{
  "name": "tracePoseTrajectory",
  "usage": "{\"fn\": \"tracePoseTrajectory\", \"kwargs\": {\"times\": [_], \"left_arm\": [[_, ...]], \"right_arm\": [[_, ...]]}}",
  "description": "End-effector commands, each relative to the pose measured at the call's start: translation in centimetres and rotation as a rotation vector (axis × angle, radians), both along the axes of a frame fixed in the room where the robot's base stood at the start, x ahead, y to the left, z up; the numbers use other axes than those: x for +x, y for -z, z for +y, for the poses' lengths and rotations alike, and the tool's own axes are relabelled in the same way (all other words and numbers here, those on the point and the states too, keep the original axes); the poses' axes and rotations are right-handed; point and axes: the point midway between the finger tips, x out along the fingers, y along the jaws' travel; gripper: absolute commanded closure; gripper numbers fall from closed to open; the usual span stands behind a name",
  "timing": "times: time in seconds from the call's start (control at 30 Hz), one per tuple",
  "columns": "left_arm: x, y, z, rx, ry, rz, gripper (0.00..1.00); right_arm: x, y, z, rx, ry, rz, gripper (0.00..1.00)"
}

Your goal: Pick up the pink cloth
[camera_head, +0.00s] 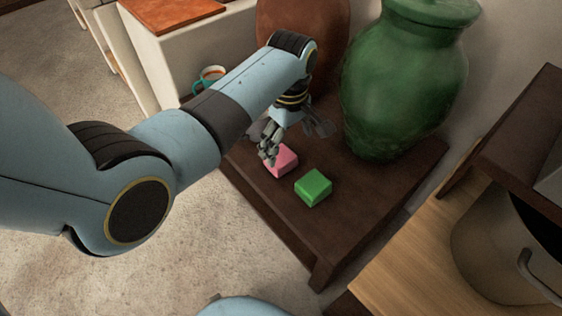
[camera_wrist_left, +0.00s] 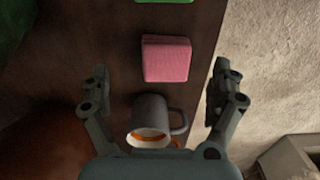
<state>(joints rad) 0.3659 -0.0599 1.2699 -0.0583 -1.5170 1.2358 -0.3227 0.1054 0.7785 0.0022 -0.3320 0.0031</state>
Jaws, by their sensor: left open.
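The pink cloth (camera_head: 284,161) is a small folded block on the dark wooden table (camera_head: 290,228). My left gripper (camera_head: 270,149) is over the table beside the cloth and overlaps part of it in the head view. In the left wrist view, the open left gripper (camera_wrist_left: 160,92) has a finger on each side, and the pink cloth (camera_wrist_left: 166,60) lies beyond the gap between them. Nothing is between the fingertips that I can see as held. My right gripper is not in view.
A green folded block (camera_head: 313,187) lies near the pink one. A grey mug (camera_wrist_left: 152,115) stands close to the cloth, low between the fingers. A large green vase (camera_head: 404,85) and a brown vase (camera_head: 330,35) stand behind. The table's front part is clear.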

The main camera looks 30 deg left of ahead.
Motion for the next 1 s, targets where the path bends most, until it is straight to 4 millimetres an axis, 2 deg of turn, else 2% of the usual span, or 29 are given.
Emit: {"fn": "tracePoseTrajectory", "kwargs": {"times": [0.03,0.17,0.3,0.4,0.5,0.8,0.87,1.0], "left_arm": [[-0.1,1.0,0.0,0.000,0.000,0.004,0.06],[-0.2,2.3,0.3,0.001,0.000,0.002,0.06],[-0.7,5.2,0.9,0.000,0.000,0.006,0.06],[-0.6,5.6,0.8,-0.001,0.000,0.003,0.06],[-0.5,6.1,0.8,0.000,0.000,0.002,0.06],[-0.5,6.2,0.8,0.000,0.000,-0.001,0.06],[-0.5,6.2,0.8,0.000,0.000,-0.001,0.11],[-0.5,6.2,0.8,0.000,0.000,0.000,0.29]], "right_arm": [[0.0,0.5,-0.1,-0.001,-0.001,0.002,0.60],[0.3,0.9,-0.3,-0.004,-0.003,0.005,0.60],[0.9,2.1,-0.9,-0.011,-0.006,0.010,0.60],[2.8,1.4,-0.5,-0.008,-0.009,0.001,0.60],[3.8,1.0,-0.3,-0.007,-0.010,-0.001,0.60],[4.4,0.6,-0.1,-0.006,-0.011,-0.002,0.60],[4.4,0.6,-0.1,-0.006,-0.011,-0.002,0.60],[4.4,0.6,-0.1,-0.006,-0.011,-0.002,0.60]]}}
